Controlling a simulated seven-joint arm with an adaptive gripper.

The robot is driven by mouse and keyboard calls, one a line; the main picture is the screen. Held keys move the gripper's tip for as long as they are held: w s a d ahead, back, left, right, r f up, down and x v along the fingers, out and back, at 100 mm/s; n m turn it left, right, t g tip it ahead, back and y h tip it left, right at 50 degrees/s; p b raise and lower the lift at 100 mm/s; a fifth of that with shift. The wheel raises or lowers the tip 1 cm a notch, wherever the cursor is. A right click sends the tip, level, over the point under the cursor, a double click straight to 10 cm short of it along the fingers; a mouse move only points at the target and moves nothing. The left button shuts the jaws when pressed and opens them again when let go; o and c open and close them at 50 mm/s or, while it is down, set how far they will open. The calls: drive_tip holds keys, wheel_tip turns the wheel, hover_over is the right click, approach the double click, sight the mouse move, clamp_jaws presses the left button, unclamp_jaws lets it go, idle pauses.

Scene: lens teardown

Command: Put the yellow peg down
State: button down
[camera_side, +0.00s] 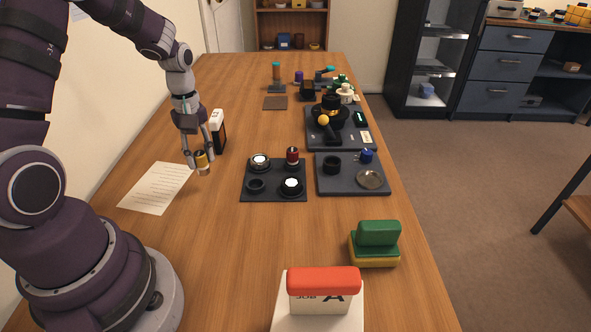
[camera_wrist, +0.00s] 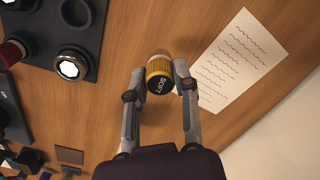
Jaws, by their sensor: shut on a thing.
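The yellow peg (camera_side: 202,160) is a short yellow cylinder with a black top and a pale lower end. My gripper (camera_side: 200,158) is shut on it in the side view, to the left of the dark parts tray. The peg looks upright. I cannot tell whether its lower end touches the wooden table (camera_side: 226,240) or hangs just above it.
A written sheet (camera_side: 157,187) lies left of the peg. A black-and-white box (camera_side: 218,131) stands close behind it. The dark parts tray (camera_side: 273,178) holds rings and a red-capped peg (camera_side: 292,156). A second tray (camera_side: 340,187) is further right. Table in front of my gripper is clear.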

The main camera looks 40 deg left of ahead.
sight(202, 164)
drive_tip(key=shift+f, duration=1.8)
drive_tip(key=shift+f, duration=0.1)
drive_tip(key=c, duration=0.9)
unclamp_jaws()
drive_tip(key=shift+o, duration=0.2)
wheel_tip(202, 164, up, 12)
drive_tip(key=shift+r, duration=0.1)
drive_tip(key=s+d+r+m+t, duration=0.2)
drive_tip(key=s+d+r+m, duration=0.1)
drive_tip(key=d+m, duration=0.4)
drive_tip(key=s+d+r+m+t, duration=0.3)
drive_tip(key=d+m, duration=0.3)
drive_tip(key=m, duration=0.3)
drive_tip(key=shift+s+d+r+t, duration=0.2)
drive_tip(key=shift+d+r+t, duration=0.1)
drive_tip(key=shift+d, duration=0.1)
